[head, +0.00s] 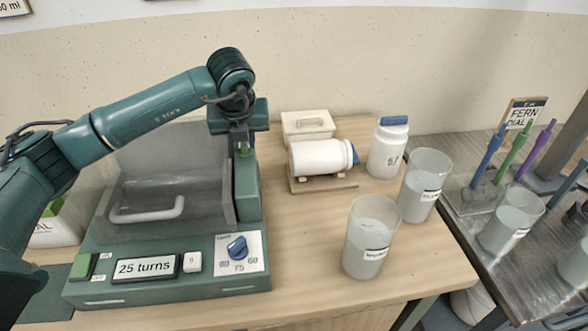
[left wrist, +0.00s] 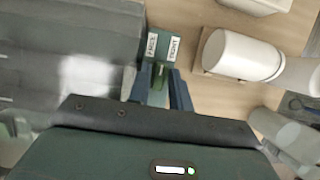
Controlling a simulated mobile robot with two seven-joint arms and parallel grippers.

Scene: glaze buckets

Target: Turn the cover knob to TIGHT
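The cover knob (left wrist: 160,72) is a small green knob on top of the green post (head: 247,190) at the right side of the mill. Two white labels, FREE (left wrist: 152,45) and TIGHT (left wrist: 173,47), lie beyond it in the left wrist view. My left gripper (head: 242,148) points down over the post. Its two dark fingers (left wrist: 160,90) stand on either side of the knob. I cannot tell whether they touch it. The fingers partly hide the knob, so its pointing direction is unclear. My right gripper is not in view.
The mill's clear cover (head: 170,165) with a white handle is left of the post. Its front has a "25 turns" display (head: 146,268) and a blue dial (head: 237,247). A white jar (head: 320,157) lies on a wooden cradle at right, near cloudy beakers (head: 370,237).

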